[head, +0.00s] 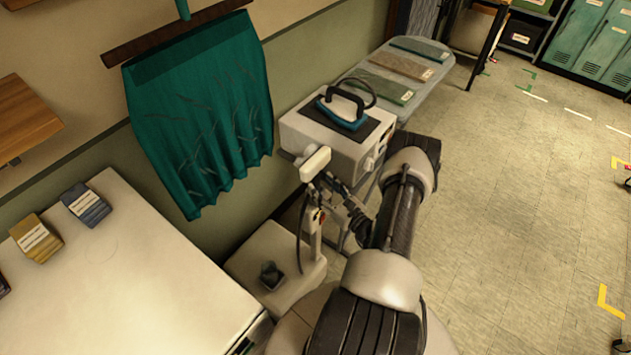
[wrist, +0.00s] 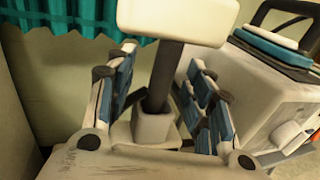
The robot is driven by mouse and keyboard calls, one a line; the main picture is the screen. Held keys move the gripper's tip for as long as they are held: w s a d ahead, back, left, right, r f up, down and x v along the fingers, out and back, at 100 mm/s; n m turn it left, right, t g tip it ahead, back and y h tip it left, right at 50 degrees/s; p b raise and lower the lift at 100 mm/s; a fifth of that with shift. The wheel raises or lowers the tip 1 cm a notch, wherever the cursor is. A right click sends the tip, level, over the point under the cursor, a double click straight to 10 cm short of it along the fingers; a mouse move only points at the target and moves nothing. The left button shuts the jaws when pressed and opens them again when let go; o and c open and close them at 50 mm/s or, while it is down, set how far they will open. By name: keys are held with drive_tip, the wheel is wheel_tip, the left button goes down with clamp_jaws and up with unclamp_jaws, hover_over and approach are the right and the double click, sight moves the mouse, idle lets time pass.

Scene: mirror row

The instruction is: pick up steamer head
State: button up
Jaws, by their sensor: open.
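The steamer head (head: 314,163) is a white block on a dark neck, beside the front left corner of the white ironing unit. In the wrist view the steamer head (wrist: 178,20) fills the top middle. Its dark neck goes down into a pale socket. My gripper (head: 328,192) is just below the white block in the head view. In the wrist view my gripper (wrist: 160,72) is open, with one blue-padded finger on each side of the neck. A gap shows on both sides. Whether the neck is fully between the pads in depth is hard to tell.
The white ironing unit (head: 335,143) with a blue iron (head: 341,112) stands close behind. A teal cloth (head: 200,115) hangs at the left. A hose (head: 299,235) hangs beside the steamer stand. A white counter (head: 120,265) is at the lower left; the floor at the right is open.

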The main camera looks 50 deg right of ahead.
sight(318, 178)
drive_tip(key=w, duration=0.1)
drive_tip(key=w+d, duration=0.1)
drive_tip(key=w, duration=0.3)
drive_tip(key=shift+d+r+b, duration=0.2)
drive_tip(key=shift+d+b, duration=0.1)
drive_tip(key=shift+b, duration=0.1)
clamp_jaws()
